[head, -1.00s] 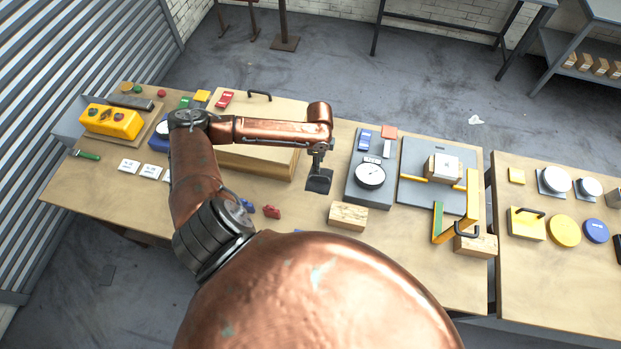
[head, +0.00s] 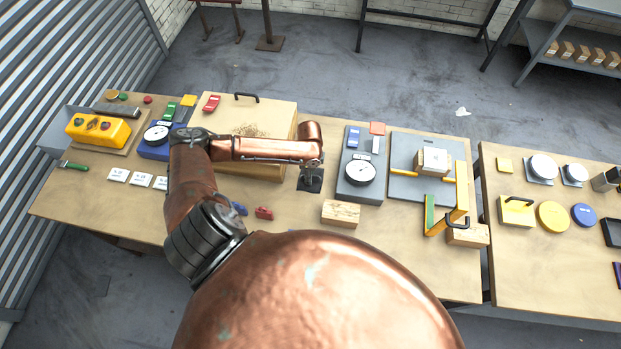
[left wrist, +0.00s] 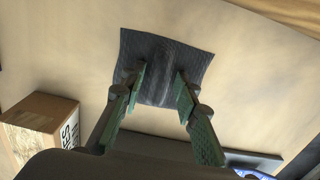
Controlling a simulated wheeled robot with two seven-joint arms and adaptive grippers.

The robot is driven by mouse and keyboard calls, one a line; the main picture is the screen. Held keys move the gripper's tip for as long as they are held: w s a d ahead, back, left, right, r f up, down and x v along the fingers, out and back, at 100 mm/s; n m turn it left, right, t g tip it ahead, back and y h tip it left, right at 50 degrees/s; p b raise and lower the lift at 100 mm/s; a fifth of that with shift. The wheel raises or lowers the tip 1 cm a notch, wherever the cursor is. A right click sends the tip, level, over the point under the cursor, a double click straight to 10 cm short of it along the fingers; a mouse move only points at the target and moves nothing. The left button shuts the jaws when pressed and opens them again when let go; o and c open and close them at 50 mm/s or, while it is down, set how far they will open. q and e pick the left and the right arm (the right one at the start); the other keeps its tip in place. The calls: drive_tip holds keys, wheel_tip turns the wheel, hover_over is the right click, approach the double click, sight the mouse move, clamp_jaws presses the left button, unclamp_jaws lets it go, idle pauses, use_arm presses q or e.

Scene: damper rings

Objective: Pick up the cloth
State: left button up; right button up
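The cloth is a dark grey, roughly square piece lying on the wooden table (head: 110,212). In the head view the cloth (head: 314,187) shows just below my left gripper (head: 310,174). In the left wrist view the cloth (left wrist: 158,48) fills the area under the fingers of my left gripper (left wrist: 160,78). The two greenish fingers are apart, one toward each side of the cloth. A raised band seems to run along the cloth between them. Whether the fingertips touch the cloth I cannot tell. My right gripper is out of view.
A wooden block (head: 341,214) and a grey gauge unit (head: 360,172) stand right of the cloth. A large wooden box (head: 270,118) is at the left, behind my arm. Bare table surrounds the cloth's near side.

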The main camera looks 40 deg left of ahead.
use_arm(q)
clamp_jaws()
drive_tip(key=shift+r, duration=0.2)
drive_tip(key=shift+r, duration=0.25)
wheel_tip(320, 180, up, 3)
drive_tip(key=shift+f, duration=0.15)
drive_tip(key=s+d+r+b, duration=0.1)
drive_tip(key=s+d+r, duration=0.6)
drive_tip(key=d, duration=0.5)
wheel_tip(320, 180, up, 2)
drive_tip(key=shift+s+r, duration=0.15)
drive_tip(key=shift+r, duration=0.1)
